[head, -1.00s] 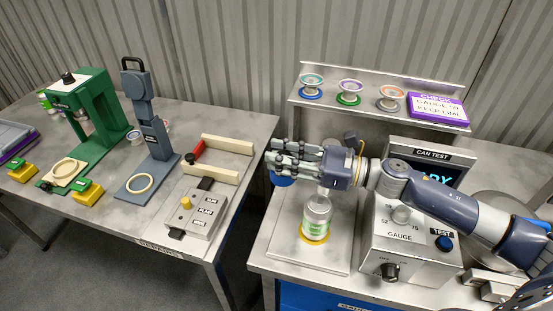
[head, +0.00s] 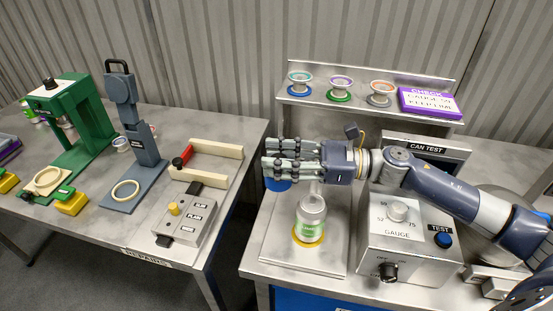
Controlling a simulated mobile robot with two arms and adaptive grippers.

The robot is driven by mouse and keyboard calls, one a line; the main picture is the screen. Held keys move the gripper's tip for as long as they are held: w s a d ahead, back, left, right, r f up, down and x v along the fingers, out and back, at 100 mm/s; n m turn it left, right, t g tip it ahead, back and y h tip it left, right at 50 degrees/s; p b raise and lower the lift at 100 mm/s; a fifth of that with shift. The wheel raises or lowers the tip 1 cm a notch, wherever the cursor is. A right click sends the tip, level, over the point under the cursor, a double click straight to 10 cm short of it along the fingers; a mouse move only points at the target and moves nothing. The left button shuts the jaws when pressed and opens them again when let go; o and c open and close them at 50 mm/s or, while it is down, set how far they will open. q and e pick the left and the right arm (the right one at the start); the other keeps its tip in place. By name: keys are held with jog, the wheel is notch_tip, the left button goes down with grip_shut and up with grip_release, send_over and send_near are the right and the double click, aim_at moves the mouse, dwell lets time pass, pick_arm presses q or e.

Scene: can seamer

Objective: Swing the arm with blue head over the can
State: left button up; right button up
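The can (head: 311,222), pale with a green label, stands upright on a yellow ring (head: 309,242) on the steel plate of the right bench. A round blue head (head: 277,184) shows to the can's upper left, partly hidden beneath my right gripper; it is not above the can. The swing arm that carries it is mostly hidden behind the gripper. My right gripper (head: 268,154) reaches in from the right above and behind the can, its fingers pointing left. The fingers look apart, with nothing seen between them. My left gripper is out of view.
The gauge box (head: 399,250) with knobs and a blue button stands right of the can, under my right arm. A shelf (head: 330,104) with several spools and a purple sign (head: 431,102) is behind. The left bench holds a green press (head: 92,125) and a grey press (head: 135,125).

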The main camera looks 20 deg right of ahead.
jog(key=shift+d, duration=0.1)
jog(key=shift+r, duration=0.3)
notch_tip(320, 180, up, 9)
jog(key=shift+r, duration=0.15)
jog(key=shift+c, duration=0.3)
